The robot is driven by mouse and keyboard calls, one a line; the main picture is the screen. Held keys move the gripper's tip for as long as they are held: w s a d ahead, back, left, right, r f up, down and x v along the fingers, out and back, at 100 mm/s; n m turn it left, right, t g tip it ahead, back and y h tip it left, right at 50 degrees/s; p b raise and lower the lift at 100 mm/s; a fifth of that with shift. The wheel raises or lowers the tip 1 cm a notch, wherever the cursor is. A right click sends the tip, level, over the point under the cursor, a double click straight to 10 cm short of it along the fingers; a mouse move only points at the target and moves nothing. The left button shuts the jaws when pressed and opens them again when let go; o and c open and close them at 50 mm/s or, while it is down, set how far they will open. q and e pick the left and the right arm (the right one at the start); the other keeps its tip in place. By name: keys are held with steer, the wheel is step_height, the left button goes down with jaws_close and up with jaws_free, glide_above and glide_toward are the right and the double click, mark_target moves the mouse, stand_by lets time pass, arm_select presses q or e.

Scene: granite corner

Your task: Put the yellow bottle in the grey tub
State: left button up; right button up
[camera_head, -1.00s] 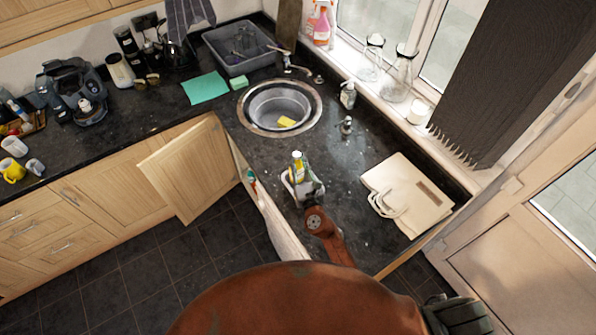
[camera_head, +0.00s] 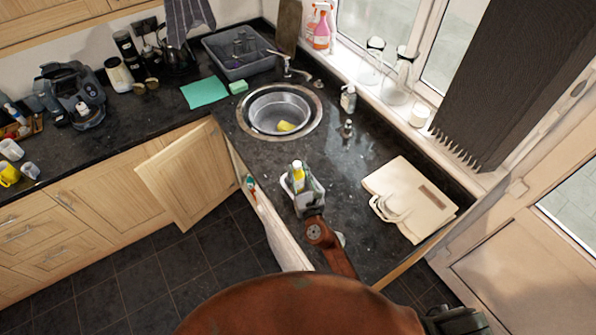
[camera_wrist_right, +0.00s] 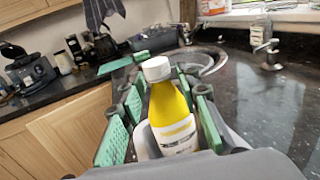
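The yellow bottle (camera_head: 298,172) has a white cap and stands on the dark counter in front of the sink, at a small white container (camera_head: 286,184). My right gripper (camera_head: 308,190) is at the bottle. In the right wrist view the bottle (camera_wrist_right: 172,112) is upright between the green finger pads (camera_wrist_right: 162,125), which are spread apart, with a gap showing on the left side. The bottle's base is hidden. The grey tub (camera_head: 222,62) stands at the back corner, left of the tap, with some dark items in it. My left gripper is not in view.
The round sink (camera_head: 279,110) holds a yellow sponge. A soap bottle (camera_head: 348,98) and a small dispenser (camera_head: 347,129) stand right of it. A cream board-like bag (camera_head: 410,198) lies to the right. A cupboard door (camera_head: 187,172) hangs open.

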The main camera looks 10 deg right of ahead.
steer(key=shift+o, duration=0.5)
steer(key=shift+r, duration=0.25)
steer(key=s+b, duration=0.1)
steer(key=s, duration=1.1)
steer(key=shift+d, duration=0.4)
